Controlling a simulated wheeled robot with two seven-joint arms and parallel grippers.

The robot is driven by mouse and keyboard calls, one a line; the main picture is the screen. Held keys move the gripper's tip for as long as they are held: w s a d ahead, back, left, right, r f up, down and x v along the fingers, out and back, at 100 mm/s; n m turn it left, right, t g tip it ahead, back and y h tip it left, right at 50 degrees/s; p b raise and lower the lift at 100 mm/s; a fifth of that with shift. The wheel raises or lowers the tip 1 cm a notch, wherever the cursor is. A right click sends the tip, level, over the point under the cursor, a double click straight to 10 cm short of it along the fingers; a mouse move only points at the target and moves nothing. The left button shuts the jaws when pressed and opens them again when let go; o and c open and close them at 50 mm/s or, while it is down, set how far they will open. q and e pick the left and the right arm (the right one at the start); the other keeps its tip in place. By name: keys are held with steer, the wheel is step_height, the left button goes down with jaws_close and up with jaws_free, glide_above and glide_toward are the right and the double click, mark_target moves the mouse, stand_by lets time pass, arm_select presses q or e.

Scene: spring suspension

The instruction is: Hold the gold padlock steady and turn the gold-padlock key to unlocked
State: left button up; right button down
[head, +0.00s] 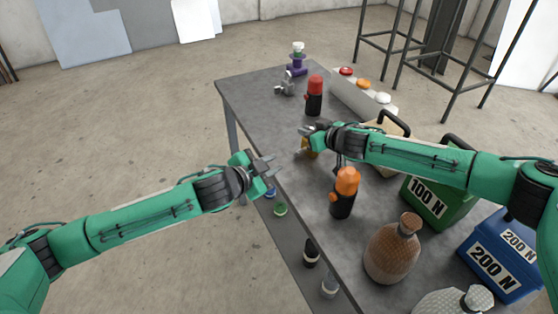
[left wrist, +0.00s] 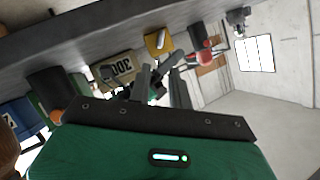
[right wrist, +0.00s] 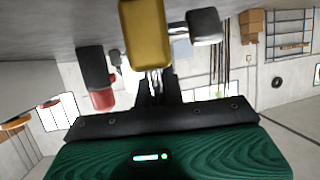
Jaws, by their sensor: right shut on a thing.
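The gold padlock (head: 311,153) stands on the grey table (head: 262,104) near its left edge, partly hidden by my right gripper (head: 306,131). In the right wrist view its gold body (right wrist: 146,35) is just beyond the fingers, which are shut on it, apparently at its silver shackle. In the left wrist view the padlock (left wrist: 152,47) has a small pale piece on its face; I cannot tell if this is the key or how it is turned. My left gripper (head: 270,165) is open and empty, off the table's left edge, apart from the padlock.
A red-topped bottle (head: 314,94) and a grey metal device (head: 285,86) stand beyond the padlock. An orange-topped bottle (head: 343,192) stands nearer. Green (head: 432,200) and blue (head: 500,255) weights are at right. A lower shelf (head: 285,235) holds small items. Bare floor lies left.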

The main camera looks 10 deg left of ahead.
mark_target(298, 152)
arm_select(q)
steer(key=shift+w+d+r+n+y, duration=0.2)
steer(key=shift+w+d+r+y, duration=0.05)
steer(key=shift+d+r+y, duration=0.25)
steer(key=shift+w+d+r+n+y, duration=0.2)
steer(key=shift+d+r+y, duration=0.2)
steer(key=shift+d+r, duration=0.1)
steer(key=w+d+f, duration=0.1)
steer(key=w+f, duration=0.1)
steer(key=w, duration=0.1)
steer(key=w+d+f+g+y, duration=0.1)
steer(key=w+d, duration=0.1)
steer(key=w+d+f+y, duration=0.1)
steer(key=w+f, duration=0.1)
steer(key=w, duration=0.1)
steer(key=shift+w+d+f+n+g, duration=0.15)
steer(key=shift+w+f+n+g, duration=0.15)
steer(key=shift+g, duration=0.1)
steer(key=shift+c, duration=0.2)
jaws_close()
